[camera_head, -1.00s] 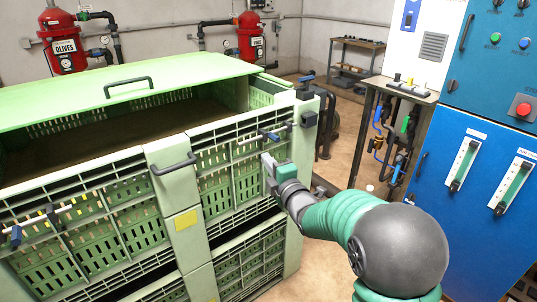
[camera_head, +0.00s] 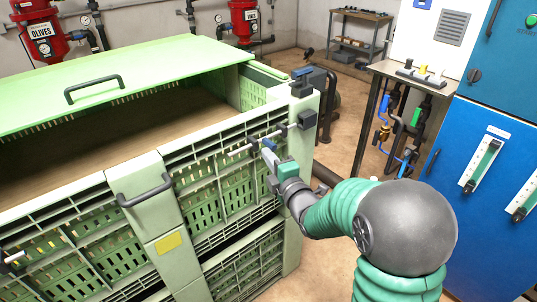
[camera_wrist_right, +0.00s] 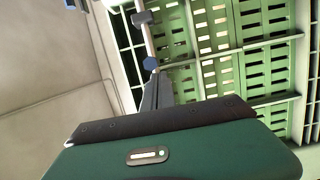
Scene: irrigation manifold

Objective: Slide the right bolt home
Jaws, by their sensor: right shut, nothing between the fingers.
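The right bolt is a thin pale rod (camera_head: 240,150) with a blue knob (camera_head: 268,144), lying along the upper front of the green crate's right panel. A dark end piece (camera_head: 283,130) is at its right, short of the dark block (camera_head: 307,118) on the corner post. My right gripper (camera_head: 267,158) is shut and empty, its tips just below the blue knob. In the right wrist view the narrow shut fingers (camera_wrist_right: 157,90) point at the blue knob (camera_wrist_right: 150,63); whether they touch it I cannot tell. My left gripper is out of view.
The green crate (camera_head: 150,180) has a lid with a dark handle (camera_head: 94,88) and a front handle (camera_head: 145,190). Another bolt (camera_head: 14,257) shows at the far left. A blue cabinet (camera_head: 460,150) stands at right, with a small table (camera_head: 405,70) beside it.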

